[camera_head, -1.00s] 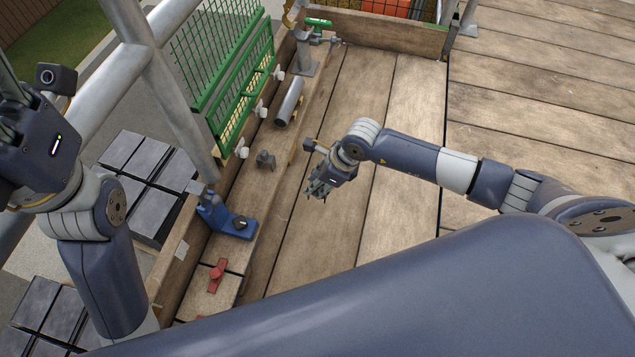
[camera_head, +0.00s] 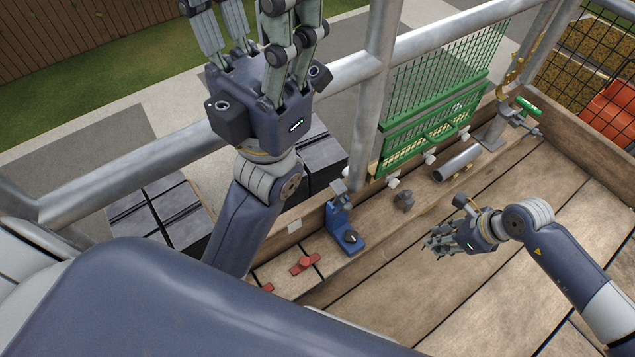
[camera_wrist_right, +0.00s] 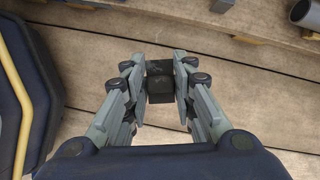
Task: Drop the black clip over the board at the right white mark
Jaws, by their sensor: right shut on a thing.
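My right gripper (camera_head: 432,243) hangs above the plank deck, to the right of the low board (camera_head: 378,222). In the right wrist view, its fingers (camera_wrist_right: 160,84) are shut on a small black block-like clip (camera_wrist_right: 160,88). The clip is over bare planks, apart from the board; in the head view the fingers hide it. A pale square patch (camera_head: 295,226) shows on the board's left part; I cannot tell if it is a white mark. My left gripper (camera_head: 258,18) is raised at the top, its fingers spread and empty as far as seen, tips cut off.
Along the board are a blue tool (camera_head: 343,228), a red piece (camera_head: 305,263), a dark grey clamp (camera_head: 403,200) and a grey pipe (camera_head: 458,165). Green mesh (camera_head: 430,135) and a metal rail (camera_head: 130,180) stand behind. The deck (camera_head: 400,290) near my right gripper is clear.

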